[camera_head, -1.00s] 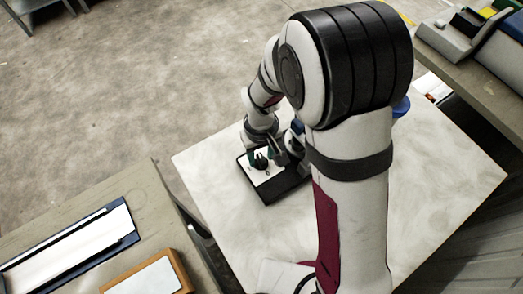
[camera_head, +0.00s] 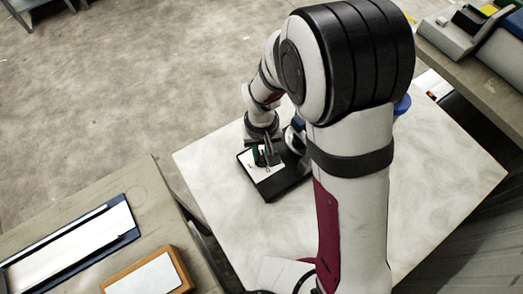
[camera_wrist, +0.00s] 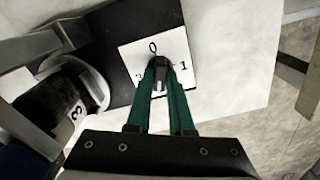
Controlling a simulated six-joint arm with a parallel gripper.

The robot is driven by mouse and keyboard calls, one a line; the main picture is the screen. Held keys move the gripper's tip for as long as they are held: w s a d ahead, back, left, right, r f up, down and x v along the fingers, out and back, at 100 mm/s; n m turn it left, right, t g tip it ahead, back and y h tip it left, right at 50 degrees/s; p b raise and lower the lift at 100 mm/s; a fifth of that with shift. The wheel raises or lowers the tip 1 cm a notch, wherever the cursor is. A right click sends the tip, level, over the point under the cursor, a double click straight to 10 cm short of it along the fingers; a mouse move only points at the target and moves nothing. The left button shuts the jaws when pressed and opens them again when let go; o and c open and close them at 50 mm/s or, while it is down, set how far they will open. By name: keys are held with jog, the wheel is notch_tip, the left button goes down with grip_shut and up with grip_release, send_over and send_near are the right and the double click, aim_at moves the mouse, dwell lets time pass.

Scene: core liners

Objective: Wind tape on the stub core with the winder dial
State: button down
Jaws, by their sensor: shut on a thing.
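The winder dial is a white square plate (camera_wrist: 135,55) on a black base (camera_wrist: 95,25), with the marks 0, 1 and 3 readable around a dark knob (camera_wrist: 160,62). My gripper (camera_wrist: 160,76) has green fingers shut on the knob, which hides part of it and the lower plate. The knob's pointer direction is hard to tell. In the head view, my gripper (camera_head: 265,157) stands over the dial plate (camera_head: 262,173) on the black base (camera_head: 289,185). Left of the dial in the wrist view is a dark roll (camera_wrist: 50,103) beside a grey disc (camera_wrist: 97,83); a 3 shows on it. I cannot tell if this is the stub core.
The pale table (camera_head: 430,180) is clear to the right of the base. A side bench (camera_head: 75,215) at lower left holds a blue-edged tray (camera_head: 130,232) and an orange-framed box (camera_head: 183,268). Another bench (camera_head: 480,90) with equipment is at upper right.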

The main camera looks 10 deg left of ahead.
aim_at(261, 156)
jog(key=m, duration=0.6)
jog(key=shift+m, duration=0.3)
jog(key=m, duration=0.6)
jog(key=shift+m, duration=0.3)
jog(key=c, duration=0.8)
grip_release()
notch_tip(261, 156, up, 16)
